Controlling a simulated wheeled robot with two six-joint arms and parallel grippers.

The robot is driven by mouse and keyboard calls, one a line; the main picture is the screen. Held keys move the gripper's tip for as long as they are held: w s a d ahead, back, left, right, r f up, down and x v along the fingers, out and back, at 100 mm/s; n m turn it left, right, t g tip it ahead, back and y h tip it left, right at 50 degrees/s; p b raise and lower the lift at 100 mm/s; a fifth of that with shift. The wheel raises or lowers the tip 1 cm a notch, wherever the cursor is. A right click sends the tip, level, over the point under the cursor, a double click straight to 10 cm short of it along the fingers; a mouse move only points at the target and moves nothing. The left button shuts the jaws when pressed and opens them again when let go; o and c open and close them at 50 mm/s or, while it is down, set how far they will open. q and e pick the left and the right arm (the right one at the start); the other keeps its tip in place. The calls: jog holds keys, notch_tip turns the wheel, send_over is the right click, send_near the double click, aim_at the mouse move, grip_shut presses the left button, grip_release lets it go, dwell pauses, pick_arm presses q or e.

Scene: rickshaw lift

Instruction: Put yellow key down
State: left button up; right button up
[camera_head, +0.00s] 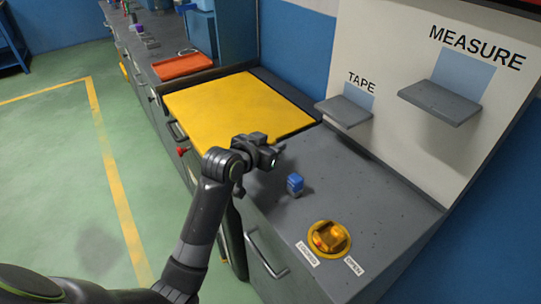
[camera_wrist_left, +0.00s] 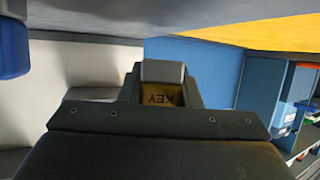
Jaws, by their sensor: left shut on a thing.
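My left gripper (camera_head: 276,154) is over the grey counter, near the front right corner of the yellow mat. In the left wrist view it is shut on the yellow key (camera_wrist_left: 162,94), a dull yellow piece with dark letters reading KEY. In the head view the key is hidden or too small to make out. The gripper seems to be held above the counter, but the exact height is hard to tell. My right gripper is in neither view.
A yellow round knob (camera_head: 329,238) with two labels is nearer. Shelves marked TAPE (camera_head: 343,112) and MEASURE (camera_head: 440,101) stick out. An orange tray (camera_head: 182,66) lies beyond the yellow mat (camera_head: 235,108).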

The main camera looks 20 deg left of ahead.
pick_arm(q)
jog(key=shift+f, duration=1.7)
jog(key=shift+f, duration=0.1)
jog(key=o, duration=1)
jog(key=shift+c, duration=0.2)
jog(key=v, duration=1.2)
jog(key=shift+w, duration=0.1)
